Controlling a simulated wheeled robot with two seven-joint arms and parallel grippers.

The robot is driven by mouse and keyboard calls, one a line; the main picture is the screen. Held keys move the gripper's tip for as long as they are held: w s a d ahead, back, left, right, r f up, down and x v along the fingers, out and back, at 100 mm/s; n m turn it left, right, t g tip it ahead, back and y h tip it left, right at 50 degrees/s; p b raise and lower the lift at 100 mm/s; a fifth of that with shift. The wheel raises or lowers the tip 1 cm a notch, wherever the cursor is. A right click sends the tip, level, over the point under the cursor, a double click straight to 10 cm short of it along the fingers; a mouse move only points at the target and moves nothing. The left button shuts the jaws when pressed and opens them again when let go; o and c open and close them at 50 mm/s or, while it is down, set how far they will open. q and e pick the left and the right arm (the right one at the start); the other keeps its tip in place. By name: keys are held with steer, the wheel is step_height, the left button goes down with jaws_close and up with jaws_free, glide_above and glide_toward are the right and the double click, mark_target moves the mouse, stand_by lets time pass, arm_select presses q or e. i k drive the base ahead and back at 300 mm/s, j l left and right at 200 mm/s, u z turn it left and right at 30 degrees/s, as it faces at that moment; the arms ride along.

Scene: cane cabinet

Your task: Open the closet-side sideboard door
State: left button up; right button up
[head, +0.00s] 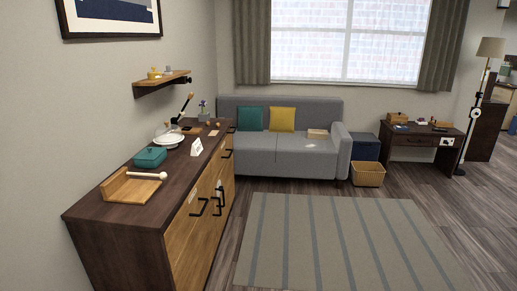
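The sideboard (112,233) stands along the left wall in the head view, with a dark top and a lighter wooden front. Its front is seen at a steep angle. The near door (188,243) has a black handle (199,207). More black handles (218,203) show close by, and another handle (227,153) is farther along the front. The doors look shut. No closet is clearly in view, so I cannot tell which door is the closet-side one. Neither of my grippers shows.
A striped rug (330,240) lies to the right, with open floor. A grey sofa (290,155) and wicker basket (368,174) stand beyond.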

mark_target(190, 273)
steer(key=i+z, duration=0.1)
steer(key=i, duration=0.4)
steer(key=i+j+z, duration=0.15)
steer(key=i, duration=0.35)
steer(key=i+j+z, duration=0.1)
steer(key=i, duration=0.4)
steer(key=i+j+z, duration=0.1)
steer(key=i, duration=0.35)
steer(key=j, duration=0.1)
